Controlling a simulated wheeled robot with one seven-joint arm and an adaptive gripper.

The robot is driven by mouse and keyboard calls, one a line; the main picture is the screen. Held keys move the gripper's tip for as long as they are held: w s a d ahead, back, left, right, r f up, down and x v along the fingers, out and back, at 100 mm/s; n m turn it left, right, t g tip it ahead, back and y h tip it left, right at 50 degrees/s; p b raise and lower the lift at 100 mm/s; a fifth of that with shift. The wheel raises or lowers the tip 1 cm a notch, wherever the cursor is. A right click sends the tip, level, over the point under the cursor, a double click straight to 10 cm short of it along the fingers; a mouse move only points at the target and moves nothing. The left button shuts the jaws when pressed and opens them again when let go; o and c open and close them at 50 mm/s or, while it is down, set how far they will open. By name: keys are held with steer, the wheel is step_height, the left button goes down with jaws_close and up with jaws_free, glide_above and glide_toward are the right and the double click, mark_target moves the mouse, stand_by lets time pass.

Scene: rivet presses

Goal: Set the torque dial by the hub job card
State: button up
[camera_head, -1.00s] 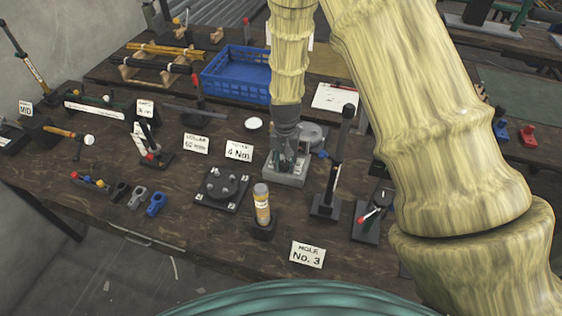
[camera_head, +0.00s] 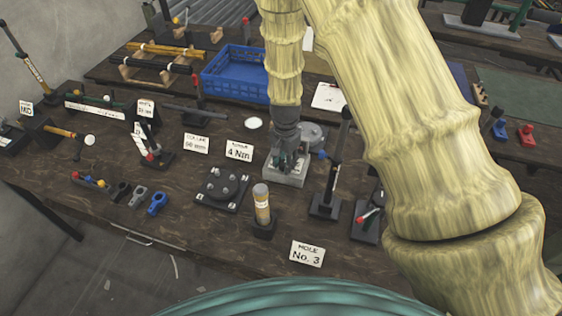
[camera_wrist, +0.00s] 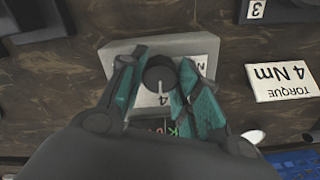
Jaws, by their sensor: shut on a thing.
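The torque dial is a black round knob (camera_wrist: 160,73) on a light grey block (camera_head: 287,179). In the wrist view a "4" shows on the plate just below the knob. Part of an "N" shows to its right. My gripper (camera_wrist: 158,85) is shut on the knob, with one teal finger on each side. In the head view my gripper (camera_head: 287,158) points down onto the block and hides the knob. The job card reading "TORQUE 4 Nm" (camera_head: 239,151) stands left of the block, and it also shows in the wrist view (camera_wrist: 283,81).
A black lever stand (camera_head: 327,205) rises close right of the block. A dark flange with posts (camera_head: 222,188) and a capped cylinder (camera_head: 262,206) stand in front. A "No. 3" card (camera_head: 308,254) lies nearer. A blue crate (camera_head: 235,76) stands behind.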

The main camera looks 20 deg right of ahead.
mark_target(284, 162)
steer(key=shift+w+r, duration=0.1)
steer(key=shift+w, duration=0.15)
steer(key=o, duration=1.1)
steer(key=shift+c, duration=0.2)
steer(key=shift+s, duration=0.1)
step_height(284, 162, up, 12)
